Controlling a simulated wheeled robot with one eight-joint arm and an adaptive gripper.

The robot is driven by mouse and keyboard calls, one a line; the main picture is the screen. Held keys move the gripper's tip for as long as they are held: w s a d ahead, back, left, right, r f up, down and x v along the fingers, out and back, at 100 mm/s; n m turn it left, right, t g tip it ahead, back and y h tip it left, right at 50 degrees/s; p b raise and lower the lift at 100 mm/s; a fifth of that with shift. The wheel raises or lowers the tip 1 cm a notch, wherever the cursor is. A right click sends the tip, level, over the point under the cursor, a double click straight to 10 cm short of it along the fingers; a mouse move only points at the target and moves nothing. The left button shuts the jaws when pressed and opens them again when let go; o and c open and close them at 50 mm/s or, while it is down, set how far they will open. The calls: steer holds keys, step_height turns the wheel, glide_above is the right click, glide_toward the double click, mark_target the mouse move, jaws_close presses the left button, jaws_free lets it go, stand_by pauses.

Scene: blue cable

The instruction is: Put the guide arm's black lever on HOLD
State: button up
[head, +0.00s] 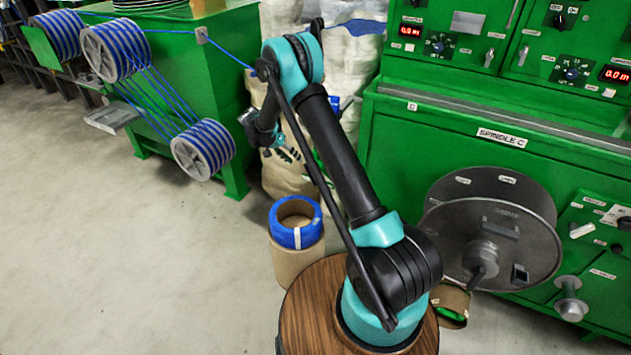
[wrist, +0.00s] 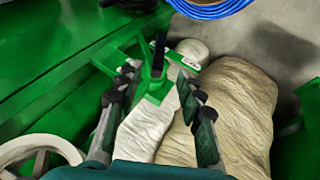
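In the wrist view a black lever (wrist: 159,52) stands up from a green bracket of the guide arm (wrist: 152,88). A small white label (wrist: 190,63) sits on a green piece just right of it; its words are too small to read. My gripper (wrist: 160,80) is open, with one finger on each side of the green bracket and nothing clearly held. The lever shows between and slightly beyond the fingertips; I cannot tell whether they touch anything. In the head view my gripper (head: 284,148) is small, in front of pale sacks, and the lever cannot be made out.
Pale sacks (wrist: 238,95) lie below the gripper. A green machine body (wrist: 40,50) fills the left of the wrist view. A blue cable coil (wrist: 208,8) is at the top. In the head view, pulleys wound with blue cable (head: 203,150) stand left; the floor (head: 110,260) is clear.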

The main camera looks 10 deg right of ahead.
mark_target(314, 178)
steer(key=x, duration=1.6)
steer(key=shift+f, duration=0.1)
steer(key=shift+c, duration=0.5)
jaws_close()
